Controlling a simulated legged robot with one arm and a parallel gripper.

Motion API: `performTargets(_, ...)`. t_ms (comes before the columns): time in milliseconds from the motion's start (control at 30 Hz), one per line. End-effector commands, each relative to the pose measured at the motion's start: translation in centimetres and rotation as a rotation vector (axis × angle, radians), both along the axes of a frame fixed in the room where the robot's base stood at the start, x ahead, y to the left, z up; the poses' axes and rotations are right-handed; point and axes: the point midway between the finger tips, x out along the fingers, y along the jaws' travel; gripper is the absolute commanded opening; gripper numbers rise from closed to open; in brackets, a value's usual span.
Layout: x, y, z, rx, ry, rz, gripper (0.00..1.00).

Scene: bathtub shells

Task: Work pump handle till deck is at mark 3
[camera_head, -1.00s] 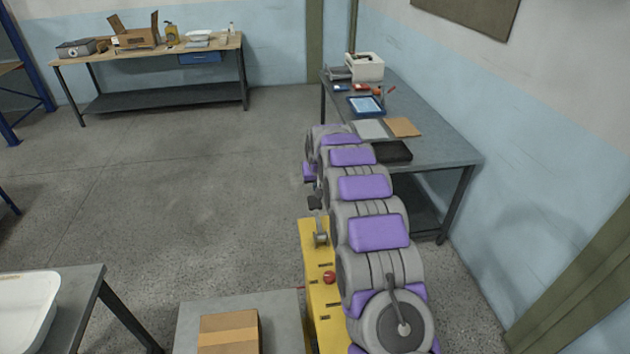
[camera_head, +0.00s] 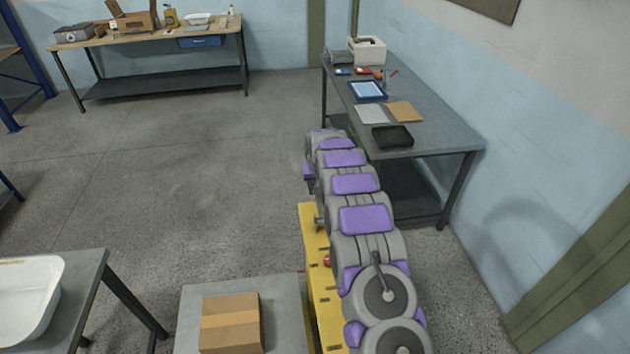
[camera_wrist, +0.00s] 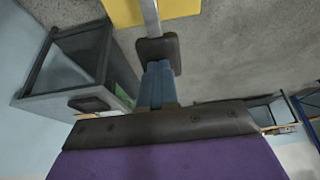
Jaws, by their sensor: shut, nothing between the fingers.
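The yellow pump lift (camera_head: 318,285) stands beside and partly behind my arm. Its grey deck (camera_head: 275,300) carries a taped cardboard box (camera_head: 231,324). The pump handle is a metal rod with a black end pad (camera_wrist: 158,50) in the wrist view, running up to the yellow body. In the head view my arm hides most of it. My gripper (camera_wrist: 158,68) is shut, with nothing between its blue fingers. Its tips are right at the pad; I cannot tell if they touch. I cannot read any mark numbers on the lift.
A grey bench (camera_head: 440,142) with a black tray (camera_head: 392,137) and a tablet stands to the right of my arm. A table with a white basin (camera_head: 28,300) is at the left front. A wooden workbench (camera_head: 160,37) stands at the back. The floor between is clear.

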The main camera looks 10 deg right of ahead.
Motion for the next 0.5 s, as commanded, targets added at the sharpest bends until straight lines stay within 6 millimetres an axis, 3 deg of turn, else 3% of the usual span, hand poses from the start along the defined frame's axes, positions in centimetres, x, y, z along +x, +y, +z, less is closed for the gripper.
performTargets(500,0.9,0.0,-1.3,-0.001,-0.003,0.000,0.00)
